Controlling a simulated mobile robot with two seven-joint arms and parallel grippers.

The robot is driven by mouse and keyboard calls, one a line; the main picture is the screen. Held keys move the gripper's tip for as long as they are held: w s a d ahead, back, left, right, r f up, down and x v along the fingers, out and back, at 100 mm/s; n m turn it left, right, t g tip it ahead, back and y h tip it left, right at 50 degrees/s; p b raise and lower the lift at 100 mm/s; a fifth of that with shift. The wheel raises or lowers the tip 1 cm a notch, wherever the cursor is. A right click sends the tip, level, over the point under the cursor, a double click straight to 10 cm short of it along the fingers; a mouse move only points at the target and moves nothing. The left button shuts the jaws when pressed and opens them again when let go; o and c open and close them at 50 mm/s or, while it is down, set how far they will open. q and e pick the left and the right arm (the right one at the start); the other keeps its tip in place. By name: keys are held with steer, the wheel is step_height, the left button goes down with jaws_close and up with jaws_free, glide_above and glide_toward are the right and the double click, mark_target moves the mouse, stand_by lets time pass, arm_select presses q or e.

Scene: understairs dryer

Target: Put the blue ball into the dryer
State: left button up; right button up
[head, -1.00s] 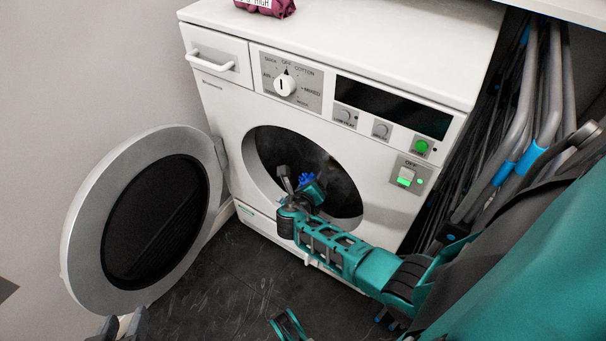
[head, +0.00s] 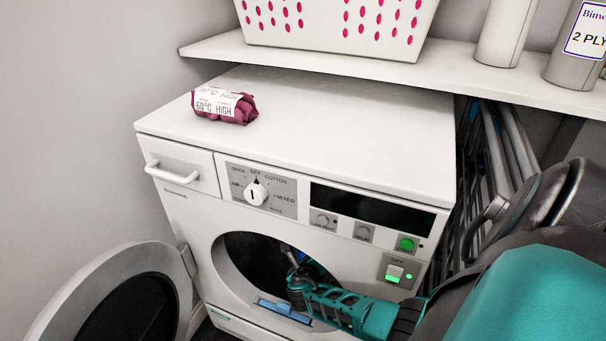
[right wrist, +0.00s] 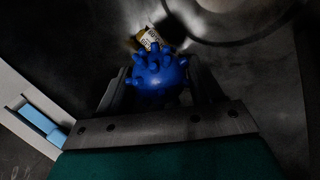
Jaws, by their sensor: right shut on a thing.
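The white dryer (head: 190,225) stands ahead with its round door (head: 75,305) swung open to the left. My right gripper (head: 293,262) reaches into the dark drum opening (head: 245,262). In the right wrist view, the knobbly blue ball (right wrist: 158,80) sits between the fingers of my right gripper (right wrist: 160,90), which is shut on it, with the drum interior around and beyond. In the head view the ball is mostly hidden. My left gripper is out of view.
A small yellowish labelled item (right wrist: 149,38) shows beyond the ball. A light-blue part (head: 284,311) sits at the opening's lower rim. A maroon labelled bundle (head: 226,106) lies on the dryer top. A shelf (head: 300,62) holds a white basket (head: 330,18). Folded racks (head: 495,160) stand right.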

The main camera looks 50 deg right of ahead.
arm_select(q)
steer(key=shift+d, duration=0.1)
arm_select(e)
steer(key=o, duration=1.1)
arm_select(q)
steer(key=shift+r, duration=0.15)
arm_select(e)
steer(key=shift+s+a+r+p, duration=0.2)
steer(key=shift+a+r+p, duration=0.05)
steer(key=shift+p, duration=0.1)
arm_select(q)
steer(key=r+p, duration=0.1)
steer(key=p, duration=0.1)
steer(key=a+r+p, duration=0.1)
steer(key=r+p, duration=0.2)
steer(key=p, duration=0.1)
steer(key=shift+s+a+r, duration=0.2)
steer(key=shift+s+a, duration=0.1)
arm_select(e)
steer(key=v, duration=1.2)
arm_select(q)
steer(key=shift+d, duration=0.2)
arm_select(e)
steer(key=shift+a+f, duration=0.1)
steer(key=shift+s, duration=0.1)
